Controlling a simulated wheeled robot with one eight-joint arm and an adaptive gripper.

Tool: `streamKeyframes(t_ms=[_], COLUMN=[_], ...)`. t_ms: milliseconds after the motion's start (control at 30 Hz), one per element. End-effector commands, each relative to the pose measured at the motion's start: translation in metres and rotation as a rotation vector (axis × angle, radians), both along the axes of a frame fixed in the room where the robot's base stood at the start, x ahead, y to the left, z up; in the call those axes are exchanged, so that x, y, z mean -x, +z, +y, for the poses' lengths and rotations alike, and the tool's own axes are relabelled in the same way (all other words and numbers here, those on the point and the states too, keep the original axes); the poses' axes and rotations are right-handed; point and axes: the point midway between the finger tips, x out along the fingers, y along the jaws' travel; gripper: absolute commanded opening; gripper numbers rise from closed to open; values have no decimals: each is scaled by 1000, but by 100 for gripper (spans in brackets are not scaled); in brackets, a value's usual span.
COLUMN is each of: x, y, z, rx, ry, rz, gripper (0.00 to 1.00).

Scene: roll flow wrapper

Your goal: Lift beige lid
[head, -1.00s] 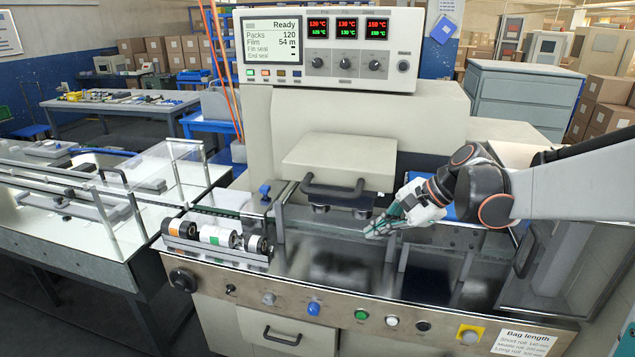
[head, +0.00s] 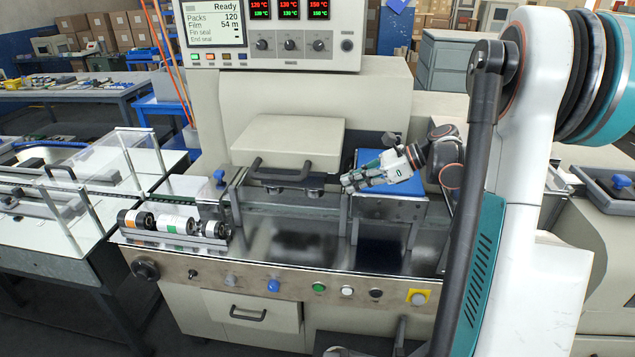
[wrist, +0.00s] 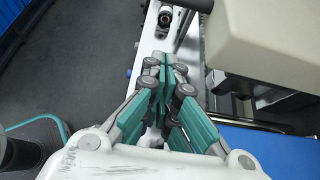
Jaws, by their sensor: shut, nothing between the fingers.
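The beige lid (head: 287,140) is a boxy cover on the front of the wrapper, lying closed, with a black bar handle (head: 283,170) along its front edge. In the wrist view the lid (wrist: 275,40) fills the upper right, and part of a dark handle shows at the top. My gripper (head: 346,181) is to the right of the lid and its handle, above the machine's deck, apart from both. Its teal-padded fingers (wrist: 165,75) are closed together with nothing between them.
A blue surface (head: 395,182) lies under and behind my gripper. Film rolls (head: 172,224) sit on a rack at the front left. A row of buttons (head: 319,286) runs along the front panel. The display (head: 213,24) stands above. The dark deck in front of the lid is clear.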

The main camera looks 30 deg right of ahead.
Motion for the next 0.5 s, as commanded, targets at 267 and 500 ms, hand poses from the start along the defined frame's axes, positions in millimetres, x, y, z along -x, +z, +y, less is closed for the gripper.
streamKeyframes(t_ms=[267,500], x=[-13,-37], y=[-14,-39], z=[19,52], rx=[1,2], ry=[5,5], rz=[-2,-1], gripper=[0,0])
